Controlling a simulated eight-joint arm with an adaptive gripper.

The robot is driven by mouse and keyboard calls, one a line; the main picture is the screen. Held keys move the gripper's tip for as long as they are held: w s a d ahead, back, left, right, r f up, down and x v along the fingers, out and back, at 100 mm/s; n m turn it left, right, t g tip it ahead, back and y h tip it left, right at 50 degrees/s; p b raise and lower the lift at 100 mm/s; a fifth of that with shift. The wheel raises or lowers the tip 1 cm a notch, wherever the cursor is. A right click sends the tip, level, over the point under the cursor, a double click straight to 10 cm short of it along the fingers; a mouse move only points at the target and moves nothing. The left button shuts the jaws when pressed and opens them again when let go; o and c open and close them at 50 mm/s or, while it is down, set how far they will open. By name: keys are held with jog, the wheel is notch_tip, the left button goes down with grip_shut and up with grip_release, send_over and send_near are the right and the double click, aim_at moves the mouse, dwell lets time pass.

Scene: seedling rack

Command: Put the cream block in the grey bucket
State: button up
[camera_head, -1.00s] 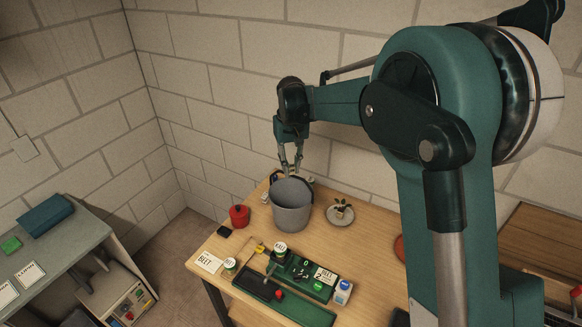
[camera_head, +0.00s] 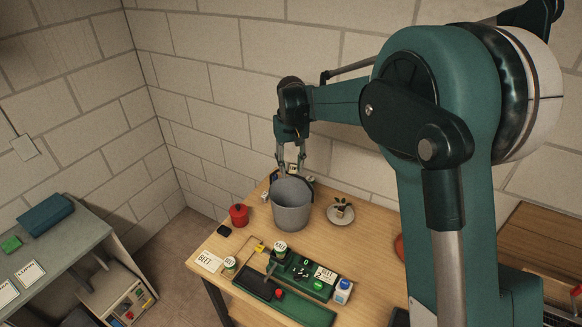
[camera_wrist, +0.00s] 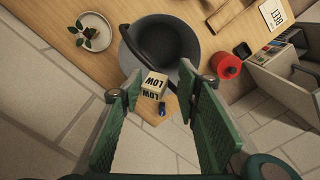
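The cream block (camera_wrist: 153,85), marked "LOW", rests near the table's back corner, beside the grey bucket, in the wrist view. I cannot make it out clearly in the head view. The grey bucket (camera_head: 291,208) stands upright on the table and also shows in the wrist view (camera_wrist: 186,75), with a dark handle along its rim. My gripper (camera_head: 291,169) is above the back corner, behind the bucket. In the wrist view its green fingers (camera_wrist: 160,82) are apart, with the block seen in the gap and clear space on both sides.
A red canister (camera_head: 239,215) stands left of the bucket, and a plant on a saucer (camera_head: 341,213) stands right. A small dark-blue item (camera_wrist: 161,112) lies by the block. A green tray (camera_head: 303,313) with labelled items lies in front. The table edge is close behind the block.

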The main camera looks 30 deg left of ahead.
aim_at(293, 171)
notch_tip(293, 171, up, 12)
jog(key=shift+b, duration=0.35)
dwell(0.4)
jog(key=shift+r, duration=0.1)
dwell(0.4)
jog(key=shift+d, duration=0.1)
jog(key=s+d+r+m+t+y+b, duration=0.1)
jog(key=s+d+r+m+t+b, duration=0.15)
jog(key=d, duration=1.65)
jog(key=s+d+r+m+t+b, duration=0.1)
jog(key=s+d+r+m+b, duration=0.15)
jog(key=d, duration=1.55)
jog(key=s+d+f+m+t+b, duration=0.1)
jog(key=s+d+f+b, duration=0.1)
jog(key=s+d+f, duration=0.3)
jog(key=s+d+f+m+t+b, duration=0.1)
jog(key=s+d+f+b, duration=0.1)
jog(key=s+d+f, duration=0.4)
jog(key=s+d+f+m+t+h+b, duration=0.1)
jog(key=s+d+f, duration=0.4)
jog(key=s+d, duration=0.7)
jog(key=d+m+b, duration=0.1)
jog(key=d, duration=0.3)
jog(key=shift+s+d+f+t, duration=0.15)
jog(key=shift+s+f+t, duration=0.1)
jog(key=shift+t, duration=0.1)
